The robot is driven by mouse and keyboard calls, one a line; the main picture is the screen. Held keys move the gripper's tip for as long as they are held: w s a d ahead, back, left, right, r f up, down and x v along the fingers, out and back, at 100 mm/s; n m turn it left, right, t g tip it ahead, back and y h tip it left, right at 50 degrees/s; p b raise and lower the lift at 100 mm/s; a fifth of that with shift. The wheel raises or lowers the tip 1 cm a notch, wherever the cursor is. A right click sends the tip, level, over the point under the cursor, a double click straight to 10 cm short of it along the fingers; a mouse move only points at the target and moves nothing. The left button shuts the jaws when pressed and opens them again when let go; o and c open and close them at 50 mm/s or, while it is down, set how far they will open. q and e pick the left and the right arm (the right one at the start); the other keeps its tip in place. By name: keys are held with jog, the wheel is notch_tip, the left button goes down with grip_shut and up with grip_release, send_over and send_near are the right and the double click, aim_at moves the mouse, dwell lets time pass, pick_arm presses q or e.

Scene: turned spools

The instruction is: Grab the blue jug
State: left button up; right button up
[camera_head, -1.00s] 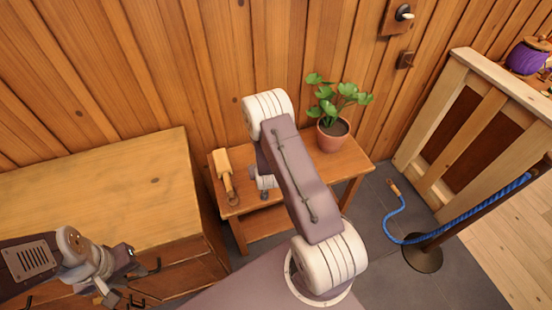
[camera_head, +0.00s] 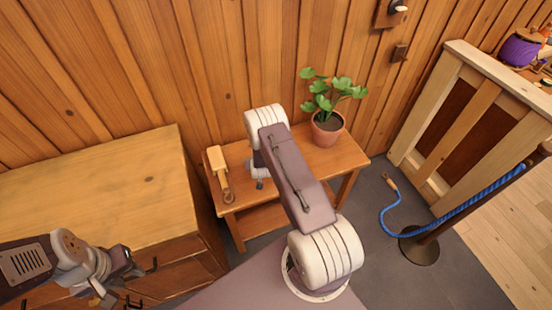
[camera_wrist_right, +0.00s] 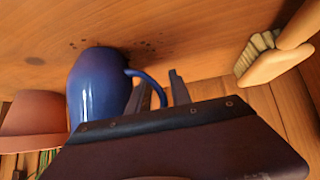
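The blue jug (camera_wrist_right: 92,88) shows in the right wrist view, with its handle (camera_wrist_right: 150,78) toward my right gripper (camera_wrist_right: 163,85). The two dark fingers of that gripper are apart, and the handle reaches into the space at them. I cannot tell whether they touch it. In the head view my right arm hides the jug, and only a small part of the right gripper (camera_head: 259,178) shows above the small bench (camera_head: 320,158). My left gripper (camera_head: 125,280) is in front of the cabinet at the lower left, away from the bench; its fingers are unclear.
A wooden brush (camera_head: 218,170) lies on the bench's left end; it also shows in the right wrist view (camera_wrist_right: 275,55). A potted plant (camera_head: 327,130) stands on the right. The wooden cabinet (camera_head: 100,190) is left. A blue rope (camera_head: 460,208) hangs from a post at the right.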

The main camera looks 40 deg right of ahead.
grip_shut()
dwell(1.4)
